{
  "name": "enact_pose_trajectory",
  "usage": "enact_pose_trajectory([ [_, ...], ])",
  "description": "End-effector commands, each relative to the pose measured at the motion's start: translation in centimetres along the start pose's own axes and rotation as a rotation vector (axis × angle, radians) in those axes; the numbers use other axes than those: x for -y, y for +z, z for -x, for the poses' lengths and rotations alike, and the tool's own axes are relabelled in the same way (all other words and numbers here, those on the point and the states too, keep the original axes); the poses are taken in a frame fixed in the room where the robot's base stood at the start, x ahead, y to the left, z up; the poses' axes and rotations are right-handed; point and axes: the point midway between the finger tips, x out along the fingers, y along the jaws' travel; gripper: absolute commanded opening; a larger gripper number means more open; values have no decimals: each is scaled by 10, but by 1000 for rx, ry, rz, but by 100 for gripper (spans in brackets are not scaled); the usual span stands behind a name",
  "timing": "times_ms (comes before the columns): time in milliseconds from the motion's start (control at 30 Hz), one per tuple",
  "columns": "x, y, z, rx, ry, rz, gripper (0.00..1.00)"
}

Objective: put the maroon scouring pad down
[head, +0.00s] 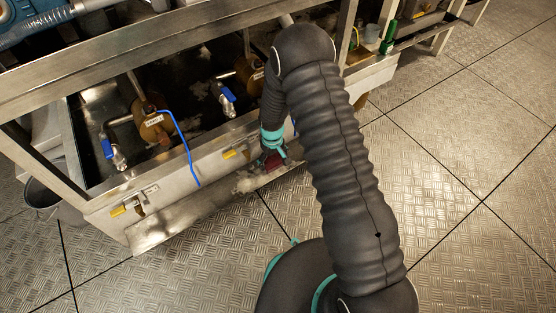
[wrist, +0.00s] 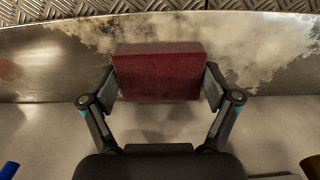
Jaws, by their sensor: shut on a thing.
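The maroon scouring pad (wrist: 158,73) is a dark red block in the middle of the wrist view. My gripper (wrist: 160,84) is shut on it, with one finger pad against each short side. In the head view the pad (head: 271,162) shows as a small dark red patch below my gripper (head: 272,155), in front of the steel bench. A metal ledge lies beyond the pad in the wrist view; I cannot tell whether the pad touches it.
The stained metal ledge (head: 175,220) runs along the bench foot. Blue-handled valves (head: 227,93) and a blue hose (head: 180,140) are inside the bench frame. Yellow latches (head: 118,211) sit on its front. A bucket (head: 40,193) stands at left. The plate floor (head: 480,150) at right is clear.

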Motion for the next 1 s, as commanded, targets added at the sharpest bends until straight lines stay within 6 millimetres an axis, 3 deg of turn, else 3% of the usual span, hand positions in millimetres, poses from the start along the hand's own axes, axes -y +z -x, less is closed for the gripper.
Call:
enact_pose_trajectory([
  [300, 0, 0, -3, -1, 0, 0, 50],
  [333, 0, 0, -3, -1, 0, 0, 90],
  [400, 0, 0, -2, -1, 0, 0, 100],
  [767, 0, 0, 1, -2, 0, 0, 100],
  [1000, 0, -1, 31, -5, 1, 0, 100],
])
